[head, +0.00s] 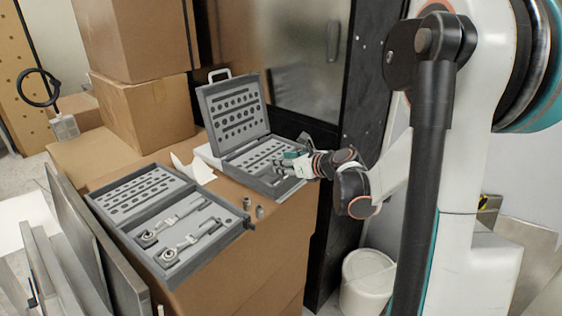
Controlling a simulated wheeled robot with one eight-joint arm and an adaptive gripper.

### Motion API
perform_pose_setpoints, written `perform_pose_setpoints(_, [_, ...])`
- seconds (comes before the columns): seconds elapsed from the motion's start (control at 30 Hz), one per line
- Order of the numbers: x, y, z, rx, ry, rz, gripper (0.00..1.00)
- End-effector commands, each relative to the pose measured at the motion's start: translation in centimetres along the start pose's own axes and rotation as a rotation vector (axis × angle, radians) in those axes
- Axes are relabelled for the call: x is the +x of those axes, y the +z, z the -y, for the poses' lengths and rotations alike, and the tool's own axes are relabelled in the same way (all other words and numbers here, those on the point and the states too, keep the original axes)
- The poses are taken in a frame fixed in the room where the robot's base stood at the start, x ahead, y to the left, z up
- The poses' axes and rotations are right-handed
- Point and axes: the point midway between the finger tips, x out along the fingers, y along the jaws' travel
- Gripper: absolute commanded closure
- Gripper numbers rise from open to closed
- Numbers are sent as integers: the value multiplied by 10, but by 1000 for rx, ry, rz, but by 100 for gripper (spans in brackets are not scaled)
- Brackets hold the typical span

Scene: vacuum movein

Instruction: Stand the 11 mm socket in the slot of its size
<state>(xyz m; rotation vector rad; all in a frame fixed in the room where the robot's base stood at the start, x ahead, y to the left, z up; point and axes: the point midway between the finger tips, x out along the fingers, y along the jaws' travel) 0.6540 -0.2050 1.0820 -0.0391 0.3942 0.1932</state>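Two small metal sockets, one (246,203) and another (260,212), stand on the cardboard box top between two grey cases. Their size marks are too small to read, so I cannot tell whether either is the 11 mm socket. An open grey socket case (272,186) stands at the back, with rows of dark slots in its base and raised lid; slot sizes are not readable. My gripper (282,164) is low over the right part of this case's base. Its fingers are too small and partly hidden to show whether they are open or hold something.
A second grey case (158,220), with slots and two ratchets, lies at the left of the cardboard box (262,262). White paper (196,170) lies between the cases. A dark cabinet stands behind on the right. A white bin (367,280) is below right.

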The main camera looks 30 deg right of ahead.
Motion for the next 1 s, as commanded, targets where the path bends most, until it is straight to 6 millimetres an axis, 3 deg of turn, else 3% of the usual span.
perform_pose_setpoints(0.3, [-68, 3, 1, 2, -4, 1, 61])
perform_pose_setpoints(0.5, [-94, 2, 0, 2, -2, 2, 61])
perform_pose_setpoints(1.0, [-102, 1, 0, 1, -1, 2, 61])
